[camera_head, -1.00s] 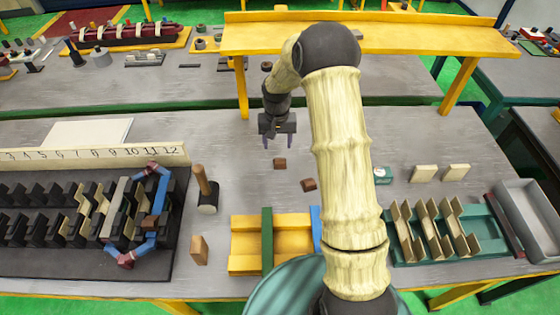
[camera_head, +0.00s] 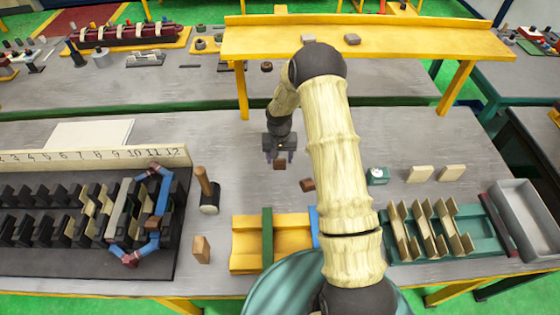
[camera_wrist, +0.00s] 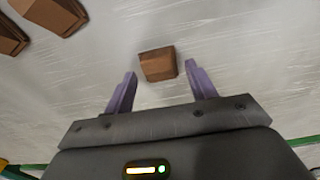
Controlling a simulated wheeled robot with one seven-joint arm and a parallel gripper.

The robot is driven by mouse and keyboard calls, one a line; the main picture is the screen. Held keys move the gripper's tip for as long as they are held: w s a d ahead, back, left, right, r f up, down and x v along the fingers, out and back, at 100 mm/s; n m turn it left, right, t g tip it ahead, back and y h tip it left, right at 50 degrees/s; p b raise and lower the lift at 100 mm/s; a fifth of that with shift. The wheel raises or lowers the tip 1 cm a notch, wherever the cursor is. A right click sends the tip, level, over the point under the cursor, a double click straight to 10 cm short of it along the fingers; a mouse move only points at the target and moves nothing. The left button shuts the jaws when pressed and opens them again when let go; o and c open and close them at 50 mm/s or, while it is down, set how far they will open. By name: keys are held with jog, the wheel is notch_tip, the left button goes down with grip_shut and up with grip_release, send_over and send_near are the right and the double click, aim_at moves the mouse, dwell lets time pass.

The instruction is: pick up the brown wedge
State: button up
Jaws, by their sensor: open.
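A small brown wedge (camera_head: 279,165) lies on the grey table just at my gripper (camera_head: 280,157). In the wrist view the brown wedge (camera_wrist: 158,66) shows between and slightly beyond the tips of the two purple fingers of my gripper (camera_wrist: 160,72). The fingers are open, with a gap on each side of the wedge, and nothing is held. A second brown wedge (camera_head: 307,184) lies to the right and nearer. The wrist view shows two brown pieces at its upper left, one of them (camera_wrist: 52,14) cut by the edge.
A yellow fixture (camera_head: 245,245) with a green bar stands in front. A mallet (camera_head: 208,195) and the stator rack (camera_head: 80,270) are on the left. A teal holder (camera_head: 480,235) and grey bin (camera_head: 527,210) are on the right. A yellow shelf (camera_head: 370,40) stands behind.

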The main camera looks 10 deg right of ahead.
aim_at(280, 160)
jog(key=shift+f, duration=0.3)
jog(key=c, duration=1.1)
jog(key=shift+r, duration=0.1)
notch_tip(280, 160, up, 10)
jog(key=b, duration=0.2)
jog(key=shift+b, duration=0.3)
